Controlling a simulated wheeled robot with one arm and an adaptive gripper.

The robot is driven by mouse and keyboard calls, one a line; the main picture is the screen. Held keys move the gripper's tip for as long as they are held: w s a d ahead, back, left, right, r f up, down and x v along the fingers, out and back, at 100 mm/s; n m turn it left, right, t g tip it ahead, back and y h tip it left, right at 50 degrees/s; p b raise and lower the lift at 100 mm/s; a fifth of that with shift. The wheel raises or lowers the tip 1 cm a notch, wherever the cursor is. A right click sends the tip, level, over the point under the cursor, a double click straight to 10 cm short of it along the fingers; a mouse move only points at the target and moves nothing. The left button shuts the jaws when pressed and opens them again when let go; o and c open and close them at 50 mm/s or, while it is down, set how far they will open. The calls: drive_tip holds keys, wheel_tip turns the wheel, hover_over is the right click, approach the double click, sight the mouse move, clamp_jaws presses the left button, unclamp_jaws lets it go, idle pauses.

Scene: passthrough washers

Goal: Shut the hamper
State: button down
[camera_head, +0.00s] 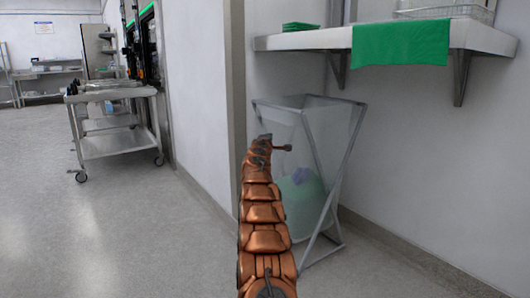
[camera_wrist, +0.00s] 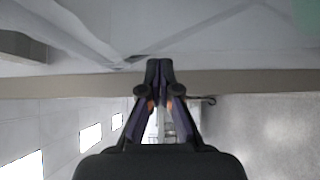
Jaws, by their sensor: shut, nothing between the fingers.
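The hamper (camera_head: 318,135) is a see-through bag on a grey metal frame with crossed legs, standing in the corner under a wall shelf. Its top rim shows no lid lying across it and looks open. A green and pale bundle (camera_head: 302,195) shows through its lower side. My orange arm hides its left front part. My gripper (camera_head: 265,137) appears in front of the hamper's upper left side, below the rim; I cannot tell whether it touches. In the wrist view my gripper (camera_wrist: 159,64) has its fingertips together with nothing between them. Pale crossing bars there may be the hamper's frame.
The wall shelf (camera_head: 480,38) carries a green cloth (camera_head: 400,43) hanging over its edge and a wire basket (camera_head: 450,10). A wall edge (camera_head: 238,90) stands just left of the hamper. A metal cart (camera_head: 115,140) is farther left. The floor (camera_head: 120,240) at left is clear.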

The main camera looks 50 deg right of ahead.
drive_tip(key=b+v, duration=0.1)
drive_tip(key=v, duration=0.7)
idle(1.4)
drive_tip(key=shift+a, duration=0.1)
